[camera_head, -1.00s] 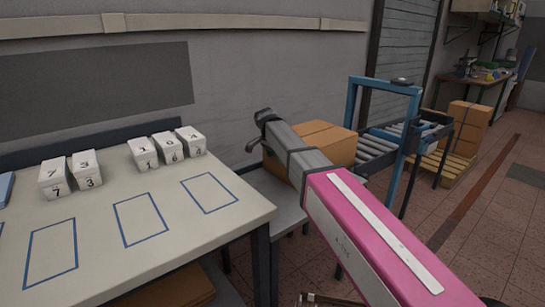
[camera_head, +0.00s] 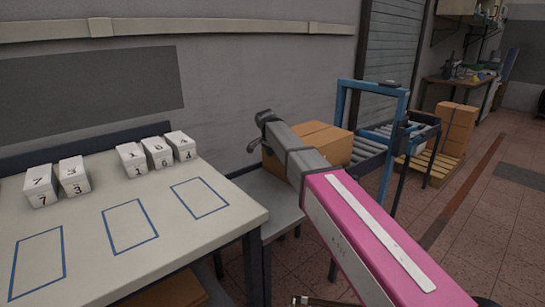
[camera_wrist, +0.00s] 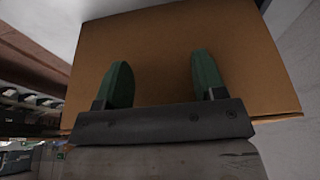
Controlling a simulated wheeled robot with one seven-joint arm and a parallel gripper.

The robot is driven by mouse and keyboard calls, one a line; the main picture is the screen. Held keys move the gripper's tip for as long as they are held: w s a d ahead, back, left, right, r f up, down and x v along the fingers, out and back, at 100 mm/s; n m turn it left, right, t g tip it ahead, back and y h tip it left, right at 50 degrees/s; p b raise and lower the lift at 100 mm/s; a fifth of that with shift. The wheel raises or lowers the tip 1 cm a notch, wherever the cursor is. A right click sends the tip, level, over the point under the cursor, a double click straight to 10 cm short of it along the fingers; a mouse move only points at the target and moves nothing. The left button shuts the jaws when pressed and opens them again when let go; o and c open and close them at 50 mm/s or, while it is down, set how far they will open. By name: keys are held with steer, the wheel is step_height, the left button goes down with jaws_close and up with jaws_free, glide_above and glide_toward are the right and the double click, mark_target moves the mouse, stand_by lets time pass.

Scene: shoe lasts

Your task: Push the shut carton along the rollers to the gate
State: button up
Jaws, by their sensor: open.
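The shut brown carton (camera_head: 326,140) sits at the near end of the rollers (camera_head: 372,150), partly behind my arm in the head view. The blue gate frame (camera_head: 372,88) stands just right of the carton, over the rollers. In the wrist view, the carton's brown face (camera_wrist: 180,35) fills most of the picture beyond my gripper (camera_wrist: 163,82). Its two green fingers are apart with nothing between them, close to that face. I cannot tell whether they touch it. My fingers are hidden in the head view.
A white table (camera_head: 235,215) with blue outlined rectangles and several numbered white blocks (camera_head: 130,157) is at left. A grey surface (camera_head: 262,192) lies left of my arm. Another carton (camera_head: 458,128) stands on a pallet (camera_head: 430,168) beyond the gate. The floor at right is open.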

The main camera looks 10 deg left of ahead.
steer(key=shift+w+d, duration=0.95)
steer(key=shift+w, duration=0.25)
steer(key=shift+w+d, duration=0.9)
steer(key=shift+w, duration=0.25)
